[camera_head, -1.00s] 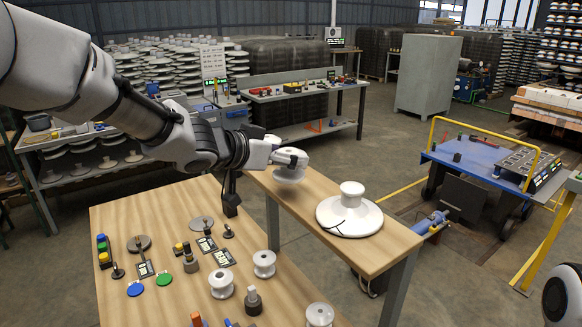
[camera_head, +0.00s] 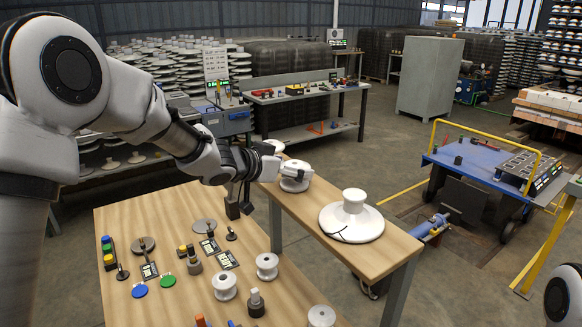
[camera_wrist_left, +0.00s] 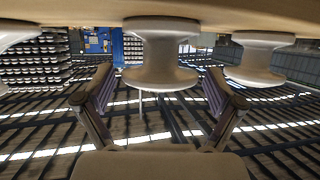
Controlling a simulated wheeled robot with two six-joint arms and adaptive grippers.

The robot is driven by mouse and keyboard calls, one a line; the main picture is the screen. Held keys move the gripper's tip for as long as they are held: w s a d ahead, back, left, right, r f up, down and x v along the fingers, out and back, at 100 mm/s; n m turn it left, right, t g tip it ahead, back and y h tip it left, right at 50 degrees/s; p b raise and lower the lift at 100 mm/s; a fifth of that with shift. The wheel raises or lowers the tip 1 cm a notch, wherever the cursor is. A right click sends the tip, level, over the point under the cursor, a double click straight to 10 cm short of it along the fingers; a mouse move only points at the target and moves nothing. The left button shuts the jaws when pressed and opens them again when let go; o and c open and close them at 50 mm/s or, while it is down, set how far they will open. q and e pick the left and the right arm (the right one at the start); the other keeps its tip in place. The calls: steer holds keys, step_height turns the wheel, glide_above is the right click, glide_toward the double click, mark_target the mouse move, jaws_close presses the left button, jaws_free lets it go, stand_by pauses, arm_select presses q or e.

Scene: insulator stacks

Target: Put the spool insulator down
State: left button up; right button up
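The white spool insulator (camera_head: 294,185) stands upright at the left end of the narrow wooden bench (camera_head: 385,258) in the head view. In the left wrist view, which is upside down, the spool (camera_wrist_left: 160,58) sits against the wooden top, centred between my fingers. My left gripper (camera_head: 292,173) is at the spool, with a finger across its near side. In the wrist view the fingers of the left gripper (camera_wrist_left: 160,92) are spread, with gaps to the spool's waist on both sides. My right gripper is out of view.
A large white disc-shaped insulator (camera_head: 352,222) stands to the right on the bench. Another spool (camera_wrist_left: 256,58) shows at the right of the wrist view. The lower wooden table (camera_head: 125,225) holds spools (camera_head: 225,286), tags and coloured discs.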

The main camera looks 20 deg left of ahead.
arm_select(q)
steer(key=shift+r, duration=0.15)
steer(key=shift+s+a+r, duration=0.1)
steer(key=shift+s, duration=0.1)
steer(key=v, duration=1.1)
steer(key=shift+s+b, duration=0.2)
steer(key=shift+b, duration=0.2)
steer(key=shift+r, duration=0.15)
steer(key=shift+a, duration=0.1)
